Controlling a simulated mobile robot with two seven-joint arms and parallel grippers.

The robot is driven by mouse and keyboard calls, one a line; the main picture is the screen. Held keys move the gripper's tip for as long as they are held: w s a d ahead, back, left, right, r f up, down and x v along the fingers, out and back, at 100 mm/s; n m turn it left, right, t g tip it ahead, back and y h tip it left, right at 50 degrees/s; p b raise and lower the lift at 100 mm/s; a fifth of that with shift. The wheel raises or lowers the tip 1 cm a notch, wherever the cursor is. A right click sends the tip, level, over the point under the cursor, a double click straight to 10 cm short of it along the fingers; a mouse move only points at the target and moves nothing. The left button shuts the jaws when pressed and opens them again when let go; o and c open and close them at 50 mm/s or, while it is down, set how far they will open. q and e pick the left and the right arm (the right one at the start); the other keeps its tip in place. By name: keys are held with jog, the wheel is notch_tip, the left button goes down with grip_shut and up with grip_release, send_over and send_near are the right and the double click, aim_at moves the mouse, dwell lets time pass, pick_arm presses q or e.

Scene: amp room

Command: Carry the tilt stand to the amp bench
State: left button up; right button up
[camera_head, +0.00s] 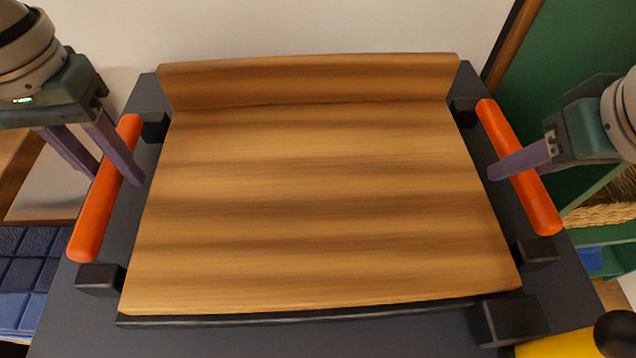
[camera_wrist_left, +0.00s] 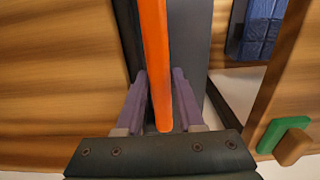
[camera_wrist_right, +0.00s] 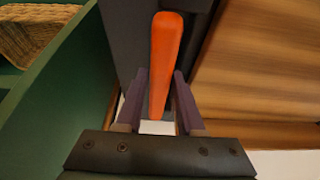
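The tilt stand (camera_head: 320,200) has a broad wooden board with a raised wooden ledge at its far end and an orange bar handle on each side. My left gripper (camera_head: 115,178) is open, with its fingers on either side of the left handle (camera_head: 94,215). The left wrist view shows this handle (camera_wrist_left: 156,50) between the fingers, with gaps beside it. My right gripper (camera_wrist_right: 160,85) is open around the right handle (camera_wrist_right: 165,50), also with gaps. In the head view one right finger crosses over this handle (camera_head: 540,205); the other finger is hidden.
A dark grey surface (camera_head: 250,340) lies around and under the board. A pale wall (camera_head: 280,25) stands behind. A green shelf unit (camera_head: 560,60) with a wicker basket (camera_head: 605,215) is at right. A yellow object (camera_head: 560,345) is at front right. Blue padded material (camera_head: 20,270) shows at left.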

pick_arm(q)
grip_shut()
pick_arm(e)
grip_shut()
dwell(0.6)
pick_arm(q)
jog(key=shift+w+r, duration=0.1)
jog(key=shift+r, duration=0.05)
pick_arm(e)
jog(key=shift+r, duration=0.15)
pick_arm(q)
jog(key=shift+r, duration=0.1)
pick_arm(e)
jog(key=shift+r, duration=0.1)
